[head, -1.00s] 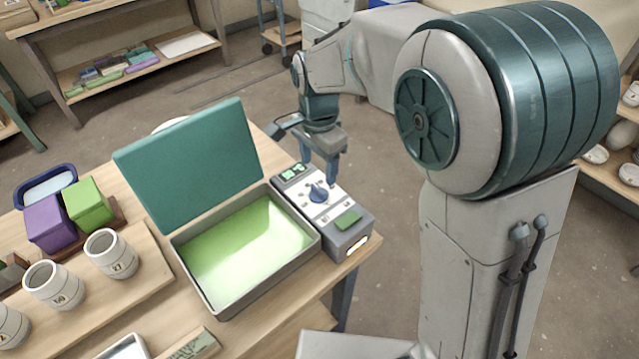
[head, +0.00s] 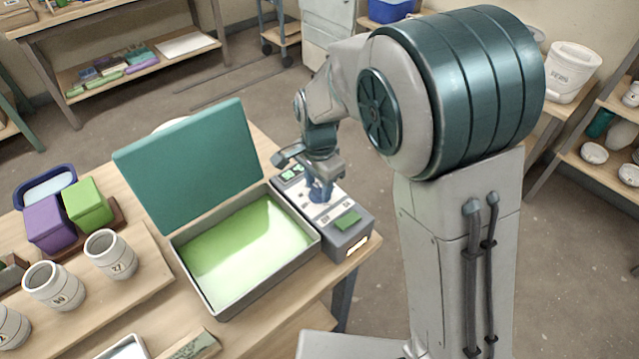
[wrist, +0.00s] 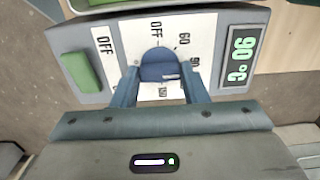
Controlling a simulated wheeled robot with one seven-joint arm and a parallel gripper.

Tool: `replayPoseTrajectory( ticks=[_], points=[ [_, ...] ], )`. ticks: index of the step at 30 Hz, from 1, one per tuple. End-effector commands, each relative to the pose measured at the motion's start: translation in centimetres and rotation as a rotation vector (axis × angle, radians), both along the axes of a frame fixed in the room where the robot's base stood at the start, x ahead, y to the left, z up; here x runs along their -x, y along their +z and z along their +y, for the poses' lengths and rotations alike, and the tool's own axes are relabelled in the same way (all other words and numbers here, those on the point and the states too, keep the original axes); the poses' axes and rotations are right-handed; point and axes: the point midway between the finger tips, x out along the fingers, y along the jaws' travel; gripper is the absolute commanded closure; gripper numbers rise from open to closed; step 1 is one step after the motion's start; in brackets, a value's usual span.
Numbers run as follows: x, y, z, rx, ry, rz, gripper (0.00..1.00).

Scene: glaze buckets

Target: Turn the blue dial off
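The blue dial (wrist: 160,62) sits on the white face plate of a grey control box (head: 352,240). Printed marks around it include OFF, 60 and 90. The display (wrist: 243,57) beside it reads 90°C in green. My gripper (wrist: 160,76) points down at the box, its two blue fingers apart, one on each side of the dial. Any gap between fingers and dial is too small to judge. In the head view my gripper (head: 320,192) is over the dial and hides most of it.
A green button (head: 347,220) is on the same box, near another OFF label. Left of the box is an open tray (head: 222,302) with a green interior and raised teal lid (head: 185,165). Several white cups, one here (head: 110,255), stand farther left.

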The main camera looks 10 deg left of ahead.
Motion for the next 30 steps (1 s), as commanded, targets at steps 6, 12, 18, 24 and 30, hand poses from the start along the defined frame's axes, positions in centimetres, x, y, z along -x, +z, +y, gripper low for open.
replayPoseTrajectory(
  ticks=[6, 12, 18, 24, 30],
  points=[
    [0.00, 0.01, -0.11, 0.001, 0.014, 0.001, 0.83],
    [-0.03, 0.00, -0.12, 0.000, 0.086, 0.001, 0.83],
    [-0.03, -0.01, -0.09, -0.001, 0.233, 0.001, 0.83],
    [-0.04, 0.00, -0.09, 0.000, 0.420, 0.000, 0.83],
    [-0.02, 0.01, -0.06, 0.000, 0.612, 0.000, 0.83]
  ],
)
